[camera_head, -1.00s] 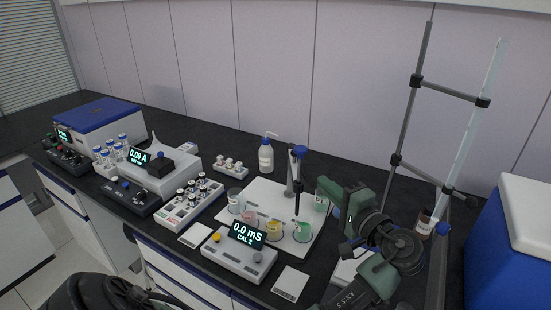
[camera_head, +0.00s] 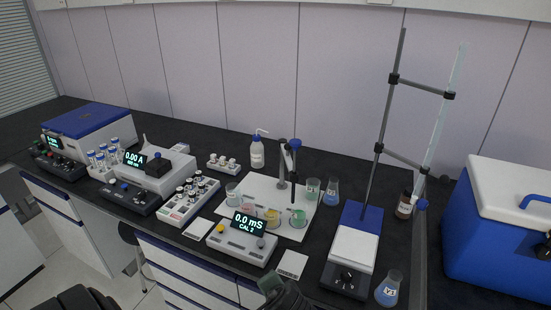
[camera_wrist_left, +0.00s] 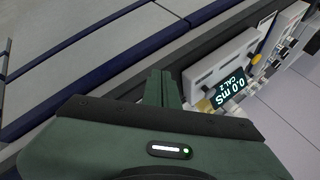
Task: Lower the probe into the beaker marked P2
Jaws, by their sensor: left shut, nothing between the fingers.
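The dark probe (camera_head: 293,189) hangs upright from the stand's blue-topped holder (camera_head: 295,144). Its lower end is just above or behind the rim of a green-liquid beaker (camera_head: 298,219); I cannot tell which. Beside it on the white tray stand a yellow beaker (camera_head: 272,217), a pink one (camera_head: 253,210) and a clear one (camera_head: 233,192). Another beaker (camera_head: 313,190) stands behind to the right. I cannot read P2 on any of them. My left gripper (camera_wrist_left: 160,88) is shut and empty, near the counter's front edge; only part of its green body shows at the head view's bottom edge.
The meter (camera_head: 242,243) reads 0.0 mS, CAL 2, in front of the tray; it also shows in the left wrist view (camera_wrist_left: 225,62). A stirrer (camera_head: 352,250) with a tall stand, a Y1 flask (camera_head: 389,289) and a blue cooler (camera_head: 505,235) are to the right.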

